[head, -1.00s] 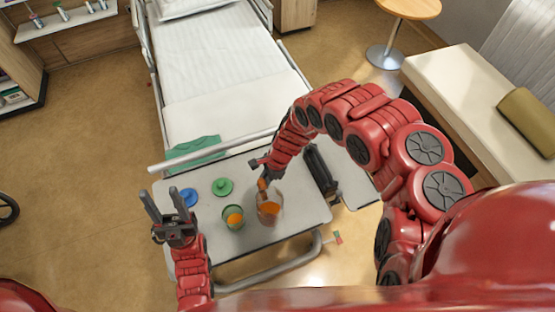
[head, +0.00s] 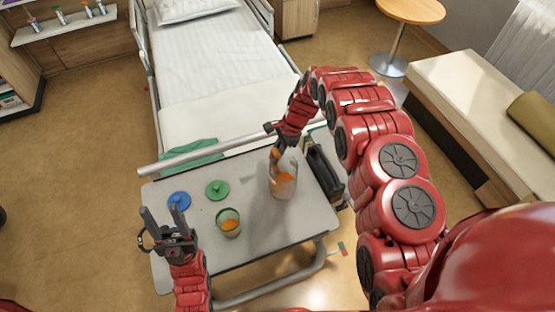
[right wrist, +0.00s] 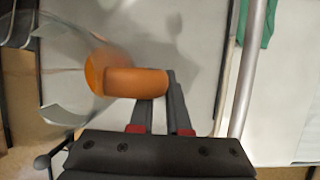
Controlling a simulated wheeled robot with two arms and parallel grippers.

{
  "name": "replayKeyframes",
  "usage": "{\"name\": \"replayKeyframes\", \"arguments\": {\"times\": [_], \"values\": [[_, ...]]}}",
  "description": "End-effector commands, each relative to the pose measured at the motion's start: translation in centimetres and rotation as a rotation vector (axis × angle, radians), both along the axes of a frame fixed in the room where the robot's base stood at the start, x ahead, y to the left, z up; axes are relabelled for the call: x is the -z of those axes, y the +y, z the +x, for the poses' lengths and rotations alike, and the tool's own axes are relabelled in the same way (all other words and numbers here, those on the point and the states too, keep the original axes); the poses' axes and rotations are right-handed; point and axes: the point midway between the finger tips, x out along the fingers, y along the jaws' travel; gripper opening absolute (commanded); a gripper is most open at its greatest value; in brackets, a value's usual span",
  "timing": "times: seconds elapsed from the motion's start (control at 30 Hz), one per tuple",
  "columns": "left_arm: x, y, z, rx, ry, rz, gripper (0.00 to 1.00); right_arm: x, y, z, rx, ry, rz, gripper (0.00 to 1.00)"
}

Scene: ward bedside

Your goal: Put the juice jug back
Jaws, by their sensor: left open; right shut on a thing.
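The clear juice jug (head: 284,184) with a little orange juice is over the right part of the grey overbed table (head: 265,245). My right gripper (head: 274,152) is shut on its orange handle, which shows in the right wrist view (right wrist: 137,82) between the fingers (right wrist: 160,108). The jug's clear body (right wrist: 70,60) is blurred there. I cannot tell whether its base touches the table. A green-tinted cup (head: 229,223) with orange juice stands left of the jug. My left gripper (head: 163,222) is open and empty at the table's left edge.
A blue lid (head: 179,200) and a green lid (head: 217,190) lie on the table's left part. A dark caddy (head: 322,172) stands at its right edge, close to the jug. The bed rail (head: 215,150) runs behind. The table's front middle is clear.

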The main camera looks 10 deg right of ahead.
Motion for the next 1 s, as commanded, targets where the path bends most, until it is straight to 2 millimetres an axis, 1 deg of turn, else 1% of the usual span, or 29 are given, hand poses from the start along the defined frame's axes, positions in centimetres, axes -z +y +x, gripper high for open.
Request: {"name": "replayKeyframes", "arguments": {"times": [0.03, 0.13, 0.4, 0.6, 0.67, 0.8, 1.0], "values": [[-0.4, 0.0, 0.0, 0.000, 0.000, 0.000, 0.50, -0.2, -0.2, 0.6, 0.000, -0.006, 0.002, 0.00], [-0.6, 0.0, 0.0, 0.000, 0.000, 0.000, 0.50, -0.1, -0.6, 1.1, 0.002, -0.005, 0.000, 0.00], [-0.8, 0.0, 0.0, 0.000, 0.000, 0.000, 0.50, 0.1, -1.0, 1.7, 0.002, -0.004, -0.004, 0.00], [-1.9, 0.0, 0.0, 0.000, 0.000, 0.000, 0.50, 1.6, -1.0, 1.5, 0.002, -0.002, -0.003, 0.00], [-1.6, 0.0, 0.0, 0.000, -0.001, 0.000, 0.50, 2.4, -0.9, 1.5, 0.002, -0.001, -0.002, 0.00], [-1.6, 0.0, 0.0, 0.000, 0.000, 0.000, 0.50, 3.2, -0.9, 1.6, 0.001, -0.003, -0.002, 0.00], [-1.5, 0.0, 0.0, 0.000, 0.000, 0.000, 0.50, 3.6, -1.0, 1.5, 0.001, -0.001, -0.004, 0.00]]}}
